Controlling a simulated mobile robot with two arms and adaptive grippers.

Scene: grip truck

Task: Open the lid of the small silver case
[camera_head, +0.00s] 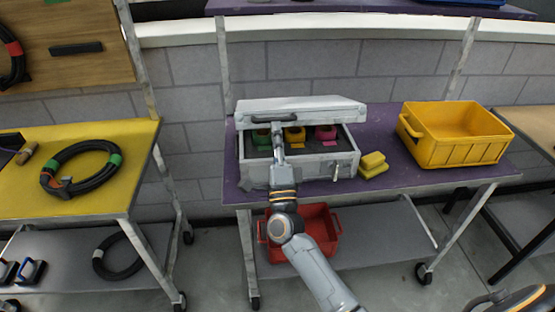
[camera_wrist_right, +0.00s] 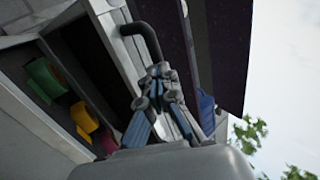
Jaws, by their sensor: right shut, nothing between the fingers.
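The small silver case (camera_head: 310,168) stands on the purple table top. Its lid (camera_head: 335,108) is raised at the front, leaving a gap through which green, yellow and pink pieces show in a dark interior. A dark handle (camera_head: 275,117) is on the lid's front edge. My right gripper (camera_head: 278,140) is shut and empty at the case's front, just below the handle. In the right wrist view, the shut fingers (camera_wrist_right: 158,75) are close to the handle (camera_wrist_right: 145,35) and the lid's edge; I cannot tell whether they touch. My left gripper is not in view.
A yellow bin (camera_head: 460,150) and yellow sponges (camera_head: 373,165) are right of the case. A red crate (camera_head: 315,225) is on the shelf below. A yellow table (camera_head: 130,165) with a coiled cable (camera_head: 85,167) stands left. A higher shelf (camera_head: 370,8) hangs behind the case.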

